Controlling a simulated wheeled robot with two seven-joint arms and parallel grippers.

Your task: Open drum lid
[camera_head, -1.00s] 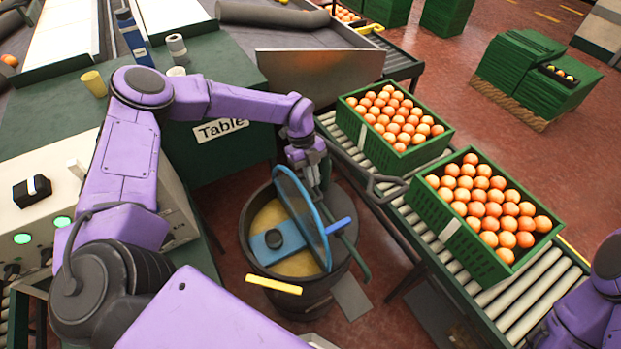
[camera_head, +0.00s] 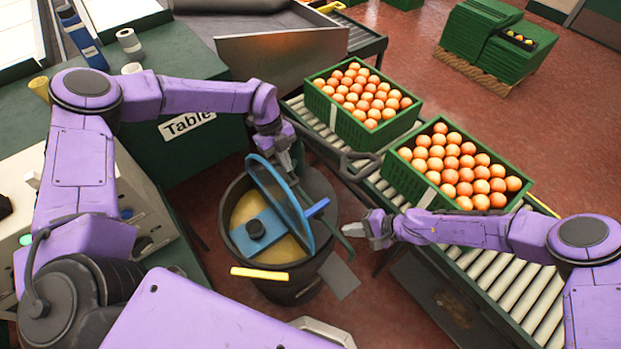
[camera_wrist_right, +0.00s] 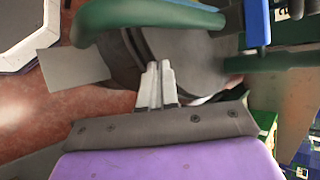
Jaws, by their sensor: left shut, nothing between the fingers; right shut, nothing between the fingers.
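The dark drum (camera_head: 302,291) stands on the floor between the table and the roller conveyor. A blue-rimmed round lid (camera_head: 275,200) stands steeply tilted up over it, and the drum's yellowish inside shows. A blue bar with a black knob lies across the opening. My left gripper (camera_head: 294,176) is shut behind the lid's upper right edge; its tips are partly hidden and I cannot tell whether they touch. My right gripper (camera_head: 346,230) is shut and empty, just right of the drum. In the right wrist view its closed fingers (camera_wrist_right: 155,68) point at the dark drum side (camera_wrist_right: 120,68), beneath a green bar.
Two green crates of oranges (camera_head: 428,192) (camera_head: 342,122) stand on the roller conveyor (camera_head: 480,270) at right. A green table (camera_head: 160,165) is at left. A yellow handle (camera_head: 259,273) is at the drum's front. Red floor shows around the drum.

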